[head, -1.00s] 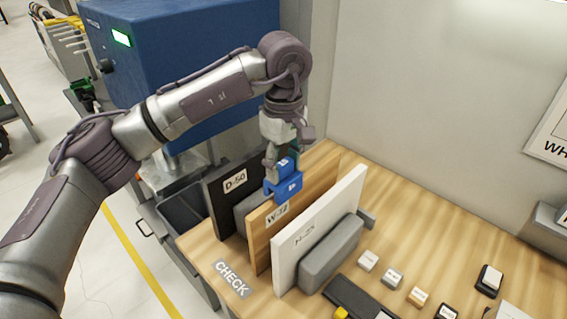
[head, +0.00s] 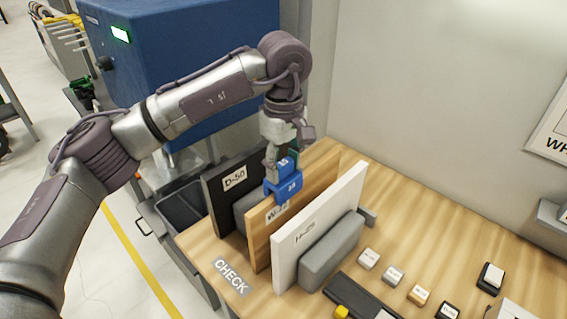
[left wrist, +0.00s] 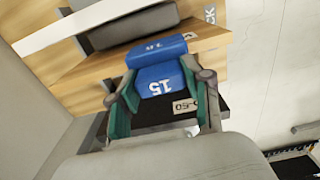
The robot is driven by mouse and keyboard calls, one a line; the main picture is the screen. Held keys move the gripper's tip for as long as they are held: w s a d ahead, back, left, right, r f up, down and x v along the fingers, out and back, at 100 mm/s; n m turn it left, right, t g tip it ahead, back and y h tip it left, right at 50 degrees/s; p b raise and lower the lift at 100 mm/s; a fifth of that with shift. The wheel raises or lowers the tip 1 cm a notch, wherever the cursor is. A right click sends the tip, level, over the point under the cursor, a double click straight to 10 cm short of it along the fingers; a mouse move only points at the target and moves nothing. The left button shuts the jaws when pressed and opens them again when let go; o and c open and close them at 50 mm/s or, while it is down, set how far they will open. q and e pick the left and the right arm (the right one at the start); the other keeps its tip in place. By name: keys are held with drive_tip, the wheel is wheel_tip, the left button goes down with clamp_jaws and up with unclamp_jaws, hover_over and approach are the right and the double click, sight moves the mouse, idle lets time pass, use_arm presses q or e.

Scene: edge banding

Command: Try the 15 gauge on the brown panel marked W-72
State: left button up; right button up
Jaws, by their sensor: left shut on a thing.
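My left gripper (head: 283,163) is shut on the blue gauge (head: 287,186), with a finger on each side of it. In the left wrist view the gauge (left wrist: 158,82) shows the number 15. The gauge is at the top edge of the brown panel (head: 262,235), which stands upright between the black and white panels. The gauge's lower part overlaps this edge and partly covers the W-72 label (head: 276,213). I cannot tell how far the gauge sits over the edge or whether it touches. My right gripper is not in view.
The black D-50 panel (head: 213,195) stands behind, and a white panel (head: 330,220) with a grey block (head: 332,255) stands in front. Several small labelled blocks (head: 393,275) lie at the right. A CHECK label (head: 231,276) is on the table's near edge.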

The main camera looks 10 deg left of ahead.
use_arm(q)
drive_tip(key=shift+f, duration=0.25)
idle(0.3)
drive_tip(key=o, duration=1.3)
drive_tip(key=shift+r+p, duration=2.1)
drive_tip(key=shift+r, duration=1.9)
